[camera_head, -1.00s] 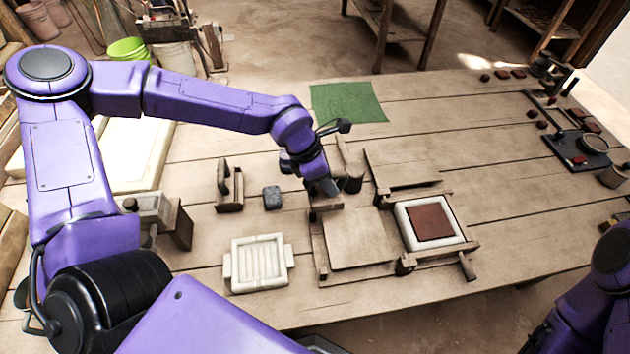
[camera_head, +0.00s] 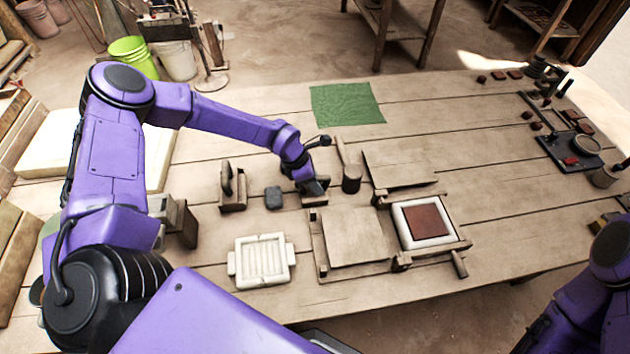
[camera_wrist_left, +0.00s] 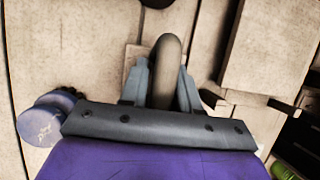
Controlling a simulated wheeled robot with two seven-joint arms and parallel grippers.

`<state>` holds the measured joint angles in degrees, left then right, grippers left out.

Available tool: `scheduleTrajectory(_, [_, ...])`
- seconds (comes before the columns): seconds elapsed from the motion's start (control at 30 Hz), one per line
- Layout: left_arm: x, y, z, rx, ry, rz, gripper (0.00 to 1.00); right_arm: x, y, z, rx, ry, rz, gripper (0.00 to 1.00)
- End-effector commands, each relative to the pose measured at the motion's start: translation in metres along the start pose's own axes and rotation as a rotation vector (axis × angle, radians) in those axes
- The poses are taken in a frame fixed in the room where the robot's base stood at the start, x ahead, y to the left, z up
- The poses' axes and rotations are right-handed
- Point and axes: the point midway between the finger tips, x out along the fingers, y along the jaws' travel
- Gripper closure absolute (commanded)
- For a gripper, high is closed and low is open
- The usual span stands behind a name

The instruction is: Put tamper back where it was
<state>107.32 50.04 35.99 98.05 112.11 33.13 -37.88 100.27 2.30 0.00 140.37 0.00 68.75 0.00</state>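The tamper shows as a flat wooden block (camera_head: 314,201) under my left gripper (camera_head: 313,185). In the left wrist view its rounded grey-brown handle (camera_wrist_left: 168,58) stands between the two fingers of the left gripper (camera_wrist_left: 160,88), which appear closed on it from both sides. The block is just behind the back left corner of the wooden press frame (camera_head: 318,250); whether it touches the table cannot be told. My right arm shows only at the lower right edge; its gripper is out of view.
A grey block (camera_head: 273,197) and a wooden tool with an upright handle (camera_head: 232,188) stand to the left. A dark cylinder (camera_head: 351,180) is close on the right. A white mould (camera_head: 262,262) lies in front; a framed red-brown tile (camera_head: 426,221) lies right. A green cloth (camera_head: 346,104) lies behind.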

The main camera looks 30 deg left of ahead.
Motion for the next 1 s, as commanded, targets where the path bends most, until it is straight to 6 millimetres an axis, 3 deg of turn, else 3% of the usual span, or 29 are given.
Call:
scheduleTrajectory(0.33, [-0.001,0.0,0.0,-0.001,0.0,0.0,0.48,0.001,0.0,0.0,0.0,0.0,0.0,0.0])
scheduleTrajectory(0.43, [-0.01,0.001,0.001,-0.001,-0.004,0.002,0.48,0.003,0.0,0.001,0.0,0.0,0.0,0.0])
scheduleTrajectory(0.8, [-0.098,0.0,0.001,-0.002,-0.006,0.002,0.48,0.014,-0.001,0.006,0.0,0.0,0.0,0.0])
scheduleTrajectory(1.0, [-0.119,0.0,0.0,-0.001,-0.001,0.0,0.48,0.015,-0.001,0.006,0.0,0.0,0.0,0.0])
